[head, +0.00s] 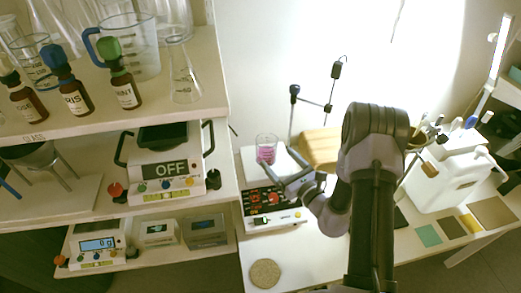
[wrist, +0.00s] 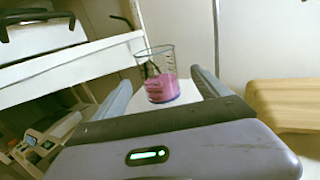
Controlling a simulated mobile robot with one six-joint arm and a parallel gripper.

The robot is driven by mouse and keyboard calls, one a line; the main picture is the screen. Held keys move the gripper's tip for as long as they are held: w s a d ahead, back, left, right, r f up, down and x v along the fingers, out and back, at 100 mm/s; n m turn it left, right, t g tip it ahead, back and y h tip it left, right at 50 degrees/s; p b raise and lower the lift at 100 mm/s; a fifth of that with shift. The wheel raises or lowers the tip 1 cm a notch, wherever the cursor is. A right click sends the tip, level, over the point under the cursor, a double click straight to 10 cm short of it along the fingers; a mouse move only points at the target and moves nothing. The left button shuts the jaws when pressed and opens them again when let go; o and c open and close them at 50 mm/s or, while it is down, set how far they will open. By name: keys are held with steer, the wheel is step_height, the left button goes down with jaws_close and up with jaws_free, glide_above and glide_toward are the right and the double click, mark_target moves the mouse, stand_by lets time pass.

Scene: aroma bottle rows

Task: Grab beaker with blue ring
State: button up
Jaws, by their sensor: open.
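A clear glass beaker (head: 266,150) with pink liquid stands upright on the white top plate of a stirrer with a red and black front (head: 272,205). In the wrist view the beaker (wrist: 162,78) is ahead, between the lines of my two fingers. My gripper (head: 278,166) is open and empty just in front of the beaker. Its fingers also show in the wrist view (wrist: 163,82), one on each side. I cannot tell whether the fingertips reach beside the glass.
A stand with a clamp (head: 328,105) and a wooden block (head: 319,146) are behind and right of the stirrer. A white container (head: 447,178) stands further right. Shelves at left hold glassware, brown bottles and a balance (head: 165,168). A round cork mat (head: 265,273) lies in front.

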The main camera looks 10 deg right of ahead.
mark_target(261, 143)
steer(key=x, duration=0.3)
steer(key=b+x, duration=0.1)
steer(key=x, duration=0.2)
steer(key=b+x, duration=0.1)
steer(key=x, duration=0.2)
steer(key=shift+w+a+f, duration=0.25)
steer(key=shift+a, duration=0.2)
steer(key=shift+w+a+r, duration=0.1)
steer(key=shift+w, duration=0.3)
steer(key=c, duration=1.7)
